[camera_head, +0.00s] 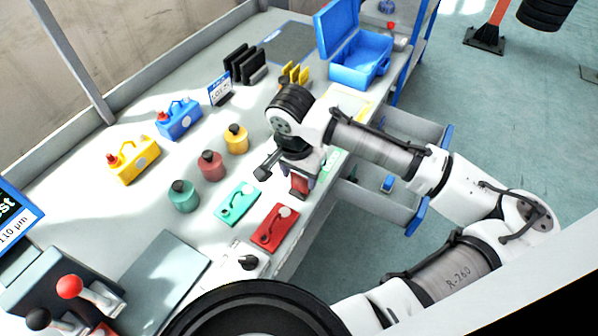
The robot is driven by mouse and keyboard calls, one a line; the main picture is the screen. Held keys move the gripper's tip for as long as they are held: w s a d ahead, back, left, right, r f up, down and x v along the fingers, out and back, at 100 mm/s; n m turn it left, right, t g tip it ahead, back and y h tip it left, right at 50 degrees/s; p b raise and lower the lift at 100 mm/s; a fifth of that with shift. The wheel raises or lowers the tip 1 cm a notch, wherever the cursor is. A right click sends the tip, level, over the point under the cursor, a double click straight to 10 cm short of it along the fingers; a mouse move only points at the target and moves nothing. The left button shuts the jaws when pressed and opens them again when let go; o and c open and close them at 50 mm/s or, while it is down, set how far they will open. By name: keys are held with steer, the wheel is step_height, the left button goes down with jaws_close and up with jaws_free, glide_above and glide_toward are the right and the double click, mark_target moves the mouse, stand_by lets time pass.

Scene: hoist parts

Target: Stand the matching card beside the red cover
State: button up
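The red cover (275,228) looks to be the flat red plate with a pale round knob, lying near the table's front edge. A similar green plate (237,203) lies just behind it. My gripper (284,172) points down over the table edge side, behind the red plate. A small red piece (299,185) shows directly under my gripper; I cannot tell whether it is held or which object it is. A pale sheet with green (331,164) lies partly hidden by my arm. A small white-and-blue card (220,90) stands farther back.
Green (183,196), red (211,165) and yellow (236,139) round containers stand left of my gripper. Yellow (132,160) and blue (179,118) jugs stand behind. An open blue case (358,66) is at the far end. An open drawer (376,200) juts out below my arm.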

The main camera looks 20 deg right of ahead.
mark_target(296, 198)
steer(key=shift+o, duration=1.1)
step_height(296, 198, up, 12)
steer(key=a+b, duration=0.1)
steer(key=shift+s+r, duration=0.15)
steer(key=shift+s, duration=0.3)
steer(key=shift+a, duration=0.1)
